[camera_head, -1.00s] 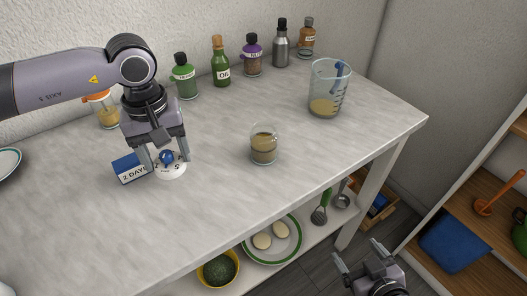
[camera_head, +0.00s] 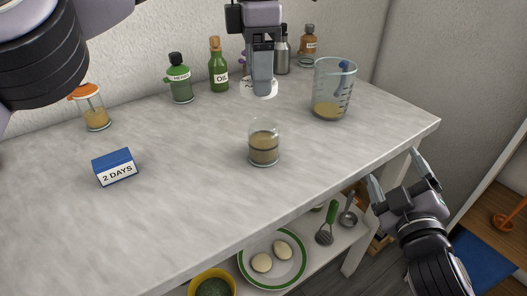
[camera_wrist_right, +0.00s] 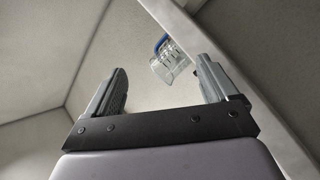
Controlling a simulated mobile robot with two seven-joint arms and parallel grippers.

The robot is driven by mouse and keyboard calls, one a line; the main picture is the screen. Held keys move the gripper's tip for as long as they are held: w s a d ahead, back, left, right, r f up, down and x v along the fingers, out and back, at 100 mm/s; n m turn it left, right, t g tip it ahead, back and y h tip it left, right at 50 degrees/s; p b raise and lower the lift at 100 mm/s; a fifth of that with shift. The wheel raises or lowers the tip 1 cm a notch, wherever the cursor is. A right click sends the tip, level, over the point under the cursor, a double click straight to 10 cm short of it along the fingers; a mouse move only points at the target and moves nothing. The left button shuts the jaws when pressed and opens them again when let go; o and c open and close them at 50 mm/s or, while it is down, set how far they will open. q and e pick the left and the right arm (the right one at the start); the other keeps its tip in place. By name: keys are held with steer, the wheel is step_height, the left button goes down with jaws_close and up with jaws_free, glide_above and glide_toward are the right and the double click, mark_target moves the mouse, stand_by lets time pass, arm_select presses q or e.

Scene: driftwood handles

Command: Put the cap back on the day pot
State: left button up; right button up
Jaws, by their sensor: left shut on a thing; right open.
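The open glass pot (camera_head: 264,146) with brown contents stands upright near the middle of the counter in the head view. My left gripper (camera_head: 262,84) is shut on the white cap (camera_head: 257,90). It holds the cap in the air, higher in the picture than the pot and apart from it. The fingers hide much of the cap, and its blue knob does not show. A blue and white block marked "2 DAYS" (camera_head: 116,168) stands at the left. My right gripper (camera_head: 398,168) is open and empty beyond the counter's front right edge; its fingers also show in the right wrist view (camera_wrist_right: 162,72).
A measuring jug (camera_head: 334,92) stands right of the pot; it also shows in the right wrist view (camera_wrist_right: 169,62). Bottles, including a green jar (camera_head: 179,82) and an oil bottle (camera_head: 218,68), line the wall. The counter around the pot is clear.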

arm_select(q)
steer(key=shift+s+d+r, duration=0.1)
steer(key=shift+d+r, duration=0.15)
arm_select(e)
steer(key=a+r+n+y, duration=1.2)
steer(key=r+n+y, duration=0.45)
steer(key=n, duration=0.65)
steer(key=a+f+n+g+y, duration=0.3)
steer(key=a+n+g+y, duration=0.15)
steer(key=n+g, duration=0.6)
arm_select(q)
steer(key=shift+d, duration=0.1)
arm_select(e)
steer(key=n+g+h, duration=0.2)
steer(key=n+h, duration=0.4)
steer(key=h, duration=0.1)
glide_toward(260, 138)
steer(key=shift+w+d+f, duration=0.2)
steer(key=shift+w+d, duration=0.35)
steer(key=shift+w, duration=0.35)
steer(key=shift+w+d+f+n+h, duration=0.15)
steer(key=shift+d+f+n+h, duration=0.1)
steer(key=shift+h, duration=0.05)
steer(key=shift+a, duration=0.1)
steer(key=x, duration=1.1)
steer(key=shift+a+f, duration=0.15)
steer(key=shift+a, duration=0.25)
